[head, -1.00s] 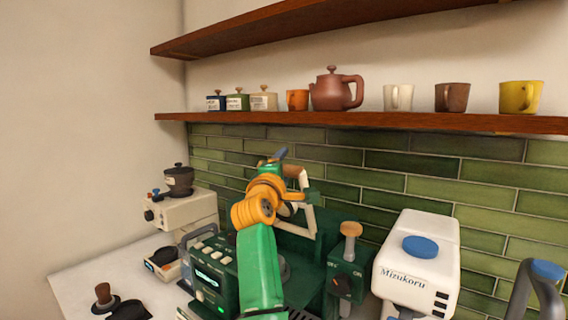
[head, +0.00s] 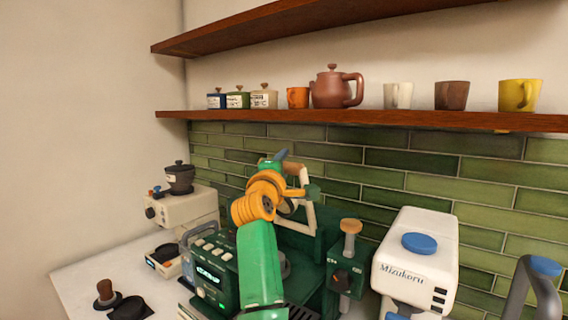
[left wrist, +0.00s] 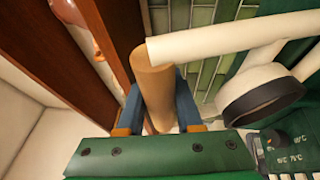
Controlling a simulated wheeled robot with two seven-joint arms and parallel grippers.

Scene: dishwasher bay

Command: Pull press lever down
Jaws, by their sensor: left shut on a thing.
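The press lever (head: 309,216) is a cream-white bar frame on the green espresso machine (head: 322,262), raised against the green tiles. In the left wrist view, its tan wooden grip (left wrist: 156,72) joins the white bar (left wrist: 230,36). My left gripper (left wrist: 160,104) has a blue finger on each side of this grip and is shut on it. In the head view, my left gripper (head: 290,172) is at the lever's upper end; my green and orange arm hides part of the machine and most of the grip. My right gripper is not in view.
A wooden shelf (head: 420,120) with cups, canisters and a brown teapot (head: 335,88) runs above and behind the lever. A white Mizukoru machine (head: 418,255) stands to the right, a cream grinder (head: 185,210) to the left. A tamper (head: 105,291) stands on the counter.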

